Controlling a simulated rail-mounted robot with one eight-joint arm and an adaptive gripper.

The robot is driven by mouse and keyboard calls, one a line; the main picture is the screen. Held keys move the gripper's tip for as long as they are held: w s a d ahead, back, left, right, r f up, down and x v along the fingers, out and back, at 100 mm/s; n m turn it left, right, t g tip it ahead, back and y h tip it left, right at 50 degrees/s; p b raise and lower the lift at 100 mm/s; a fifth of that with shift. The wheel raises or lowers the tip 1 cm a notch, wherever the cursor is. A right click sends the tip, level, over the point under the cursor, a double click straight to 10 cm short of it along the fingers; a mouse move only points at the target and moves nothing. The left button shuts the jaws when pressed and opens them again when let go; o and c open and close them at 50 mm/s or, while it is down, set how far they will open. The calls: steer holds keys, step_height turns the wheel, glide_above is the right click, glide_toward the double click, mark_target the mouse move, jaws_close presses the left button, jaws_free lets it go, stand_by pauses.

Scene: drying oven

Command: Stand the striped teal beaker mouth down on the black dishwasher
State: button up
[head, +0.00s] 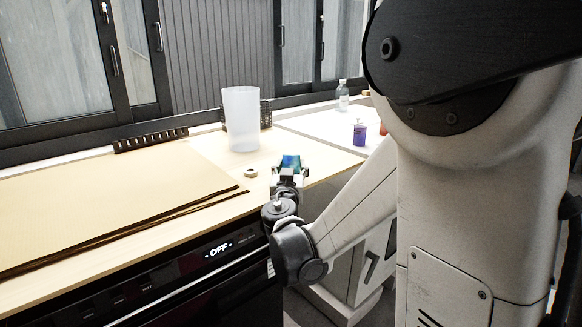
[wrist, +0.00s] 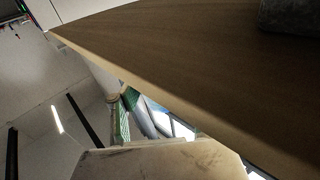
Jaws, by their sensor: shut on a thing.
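The teal beaker (head: 291,161) is a small blue-green piece at the end of my gripper (head: 288,172) in the head view. My gripper is shut on it, above or beside the right end of the wooden worktop. The fingers hide much of the beaker, and I cannot tell its stripes or which way its mouth faces. A black appliance front (head: 200,285) with a lit "OFF" display, apparently the dishwasher, is below the worktop at lower left. The wrist view is hard to read; a small green strip (wrist: 121,122) shows there, and I cannot tell whether it is the beaker.
Brown flat sheets (head: 110,205) cover the left of the wooden worktop (head: 215,155). A tall translucent cylinder (head: 241,120) stands behind my gripper, with a small round item (head: 250,172) nearer. A purple bottle (head: 359,132) and a clear bottle (head: 342,95) stand on the white counter at right.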

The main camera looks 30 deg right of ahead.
steer(key=shift+f, duration=0.1)
steer(key=o, duration=1.3)
steer(key=shift+c, duration=0.2)
steer(key=r+v, duration=0.1)
steer(key=v, duration=1.1)
steer(key=shift+f, duration=0.5)
